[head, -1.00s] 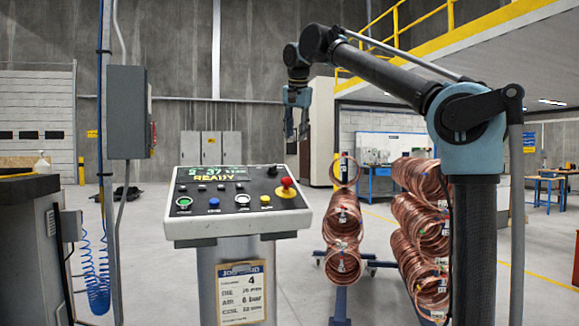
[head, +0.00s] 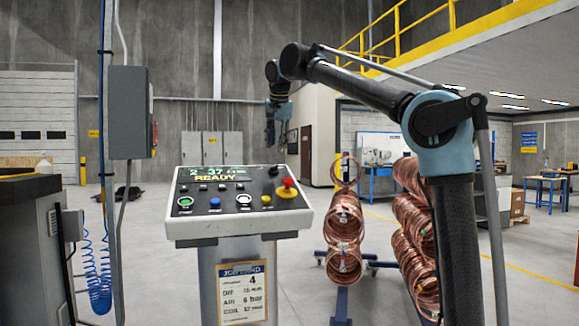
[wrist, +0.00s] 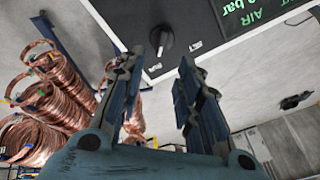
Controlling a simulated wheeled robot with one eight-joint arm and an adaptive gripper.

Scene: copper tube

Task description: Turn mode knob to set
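The mode knob shows as a dark knob (wrist: 162,37) with a pale mark in the wrist view, on the dark control panel (wrist: 200,15). It lies beyond and between my fingertips, apart from them. In the head view a small black knob (head: 273,171) sits at the panel's back right corner; its setting is too small to read. My gripper (head: 276,124) hangs above and behind that corner, pointing down. In the wrist view my gripper (wrist: 158,62) is open, with nothing between its fingers.
The console (head: 238,205) also carries a red mushroom button (head: 288,183), several coloured buttons and a green display reading READY. Copper coils (head: 343,225) hang on a stand to its right. A grey box (head: 128,112) hangs at left.

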